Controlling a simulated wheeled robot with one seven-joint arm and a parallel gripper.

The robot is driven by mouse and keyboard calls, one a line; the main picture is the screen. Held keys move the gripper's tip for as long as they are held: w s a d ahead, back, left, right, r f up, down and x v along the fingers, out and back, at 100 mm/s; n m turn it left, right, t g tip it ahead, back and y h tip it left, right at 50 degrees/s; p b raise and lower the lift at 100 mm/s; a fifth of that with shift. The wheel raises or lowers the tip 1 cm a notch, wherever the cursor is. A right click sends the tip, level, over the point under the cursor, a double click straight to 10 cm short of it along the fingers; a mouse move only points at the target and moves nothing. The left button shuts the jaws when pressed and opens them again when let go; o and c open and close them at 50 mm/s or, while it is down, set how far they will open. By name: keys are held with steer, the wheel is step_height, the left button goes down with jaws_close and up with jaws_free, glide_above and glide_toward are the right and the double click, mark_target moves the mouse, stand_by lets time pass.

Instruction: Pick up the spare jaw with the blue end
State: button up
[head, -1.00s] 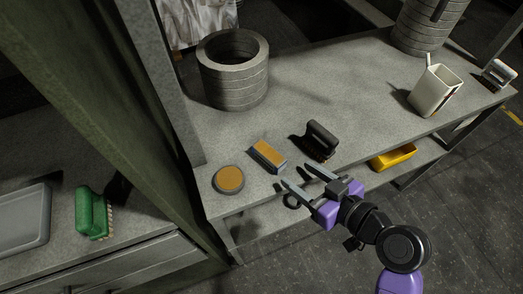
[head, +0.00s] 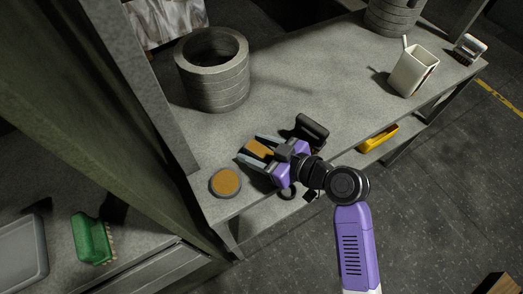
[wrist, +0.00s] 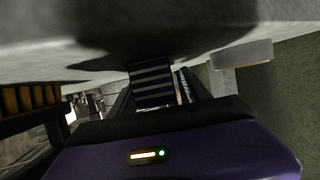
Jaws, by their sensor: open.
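A small block with an orange top (head: 259,149) lies near the bench's front edge. I cannot make out a clearly blue end in the head view, and no other likely spare jaw shows. In the wrist view a dark, bluish striped face (wrist: 152,88), seemingly of this block, sits between the fingers. My gripper (head: 248,147) is open, with one finger along each side of the block. I cannot tell whether the fingers touch it. My gripper hides the block's near end in the head view.
A round orange-topped tin (head: 226,182) is close at the left, and a black brush (head: 312,130) close at the right. Grey stacked rings (head: 213,75) and a white container (head: 414,72) stand farther back. The bench (head: 310,70) is bare between them.

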steer(key=shift+w+a+f, duration=0.25)
steer(key=shift+a, duration=0.15)
jaws_close()
stand_by(1.1)
steer(key=shift+r, duration=0.2)
